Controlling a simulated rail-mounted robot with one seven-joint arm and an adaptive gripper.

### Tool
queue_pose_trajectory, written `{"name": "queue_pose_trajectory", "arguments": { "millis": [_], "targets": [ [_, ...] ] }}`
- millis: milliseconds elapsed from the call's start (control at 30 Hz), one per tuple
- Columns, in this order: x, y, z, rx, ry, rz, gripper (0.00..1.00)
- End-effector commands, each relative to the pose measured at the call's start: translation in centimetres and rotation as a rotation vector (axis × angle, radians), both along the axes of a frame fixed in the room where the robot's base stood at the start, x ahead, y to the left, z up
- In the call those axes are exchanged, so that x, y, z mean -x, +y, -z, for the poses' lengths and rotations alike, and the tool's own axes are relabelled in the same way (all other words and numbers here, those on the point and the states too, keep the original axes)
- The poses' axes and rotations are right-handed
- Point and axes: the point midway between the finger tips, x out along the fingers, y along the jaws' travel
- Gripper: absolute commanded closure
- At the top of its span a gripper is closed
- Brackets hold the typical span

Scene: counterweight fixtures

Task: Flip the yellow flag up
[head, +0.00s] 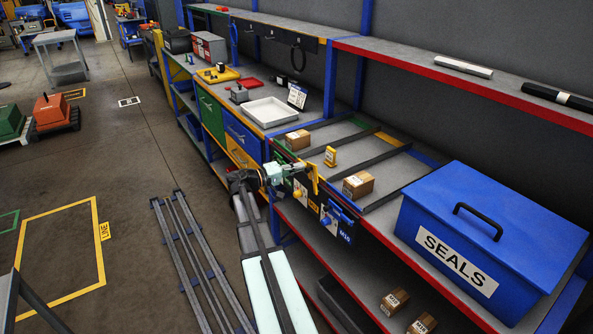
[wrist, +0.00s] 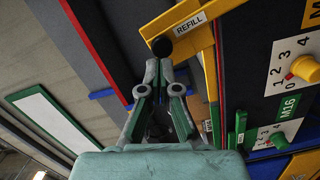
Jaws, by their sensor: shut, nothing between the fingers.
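The yellow flag (wrist: 190,30), marked REFILL, is at the top of the wrist view, slanting up to the right from a dark round end (wrist: 162,47). A yellow upright strip (wrist: 209,75) stands below it. My gripper (wrist: 158,66) has its fingers together and empty, with the tips just below the dark round end; I cannot tell whether they touch it. In the head view my gripper (head: 277,173) is at the shelf's front edge, just left of a yellow part (head: 313,177) that looks like the flag.
A blue SEALS box (head: 490,235) is at right on the shelf. Small cartons (head: 358,185) lie in the dividers.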

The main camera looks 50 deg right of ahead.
Motion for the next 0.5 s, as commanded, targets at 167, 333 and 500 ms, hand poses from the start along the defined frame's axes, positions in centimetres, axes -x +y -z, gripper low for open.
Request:
{"name": "queue_pose_trajectory", "arguments": {
  "millis": [167,333,500],
  "targets": [
    [1.2,0.4,0.4,0.032,-0.089,0.000,1.00],
    [2.0,0.7,0.0,0.060,-0.169,0.000,1.00],
    [2.4,0.9,-0.5,0.075,-0.213,0.000,1.00]
  ]
}}
